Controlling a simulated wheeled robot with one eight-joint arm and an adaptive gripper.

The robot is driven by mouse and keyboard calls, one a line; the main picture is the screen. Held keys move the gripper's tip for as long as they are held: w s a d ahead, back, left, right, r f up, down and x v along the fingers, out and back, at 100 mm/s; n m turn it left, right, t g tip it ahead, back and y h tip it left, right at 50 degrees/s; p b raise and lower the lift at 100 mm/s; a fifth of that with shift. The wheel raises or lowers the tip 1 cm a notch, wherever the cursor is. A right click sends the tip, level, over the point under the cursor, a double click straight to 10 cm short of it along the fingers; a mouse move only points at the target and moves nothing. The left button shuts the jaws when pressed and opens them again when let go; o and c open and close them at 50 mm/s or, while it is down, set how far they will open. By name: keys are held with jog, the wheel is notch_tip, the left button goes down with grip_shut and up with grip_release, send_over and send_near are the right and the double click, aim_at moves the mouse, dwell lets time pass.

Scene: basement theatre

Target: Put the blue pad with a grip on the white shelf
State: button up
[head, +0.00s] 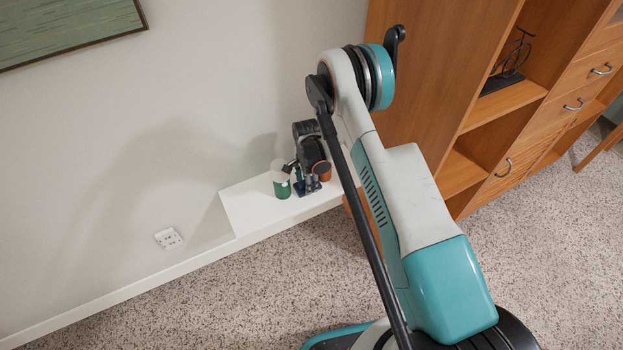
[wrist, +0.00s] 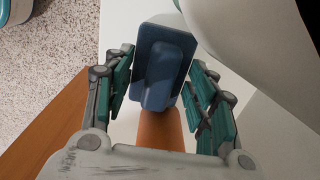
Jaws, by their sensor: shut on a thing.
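The blue pad with a grip (wrist: 160,65) is between the fingers of my gripper (wrist: 163,75) in the wrist view, its raised grip facing the camera. My gripper is shut on the pad. In the head view my gripper (head: 306,186) is low over the white shelf (head: 245,205), by the wall. The pad is mostly hidden there by my gripper and arm. The white shelf also shows behind the pad in the wrist view (wrist: 118,25). I cannot tell whether the pad touches the shelf.
A green and white cup (head: 281,181) stands on the shelf just left of my gripper. An orange-brown object (wrist: 160,128) shows below the pad in the wrist view. A wooden cabinet (head: 440,70) stands to the right. The shelf's left end is clear.

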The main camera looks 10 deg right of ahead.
jog(key=o, duration=0.9)
jog(key=shift+f, duration=0.1)
jog(key=shift+o, duration=0.2)
notch_tip(320, 180, up, 31)
jog(key=s+d+n+t+p, duration=0.2)
jog(key=n+p, duration=0.2)
jog(key=s+d+r+n+t, duration=0.1)
jog(key=s+r+n, duration=0.1)
jog(key=s+r, duration=0.35)
jog(key=s+d+r+n, duration=0.1)
jog(key=s+r, duration=0.1)
jog(key=r, duration=0.6)
jog(key=s+d+r+n+t, duration=0.1)
jog(key=s+r+n+t, duration=0.1)
jog(key=s, duration=0.9)
jog(key=s+d+r+n+t, duration=0.2)
jog(key=s+r+n, duration=0.3)
jog(key=s, duration=0.6)
jog(key=shift+s+r+n, duration=0.2)
jog(key=shift+r+n, duration=0.05)
jog(key=shift+n, duration=0.15)
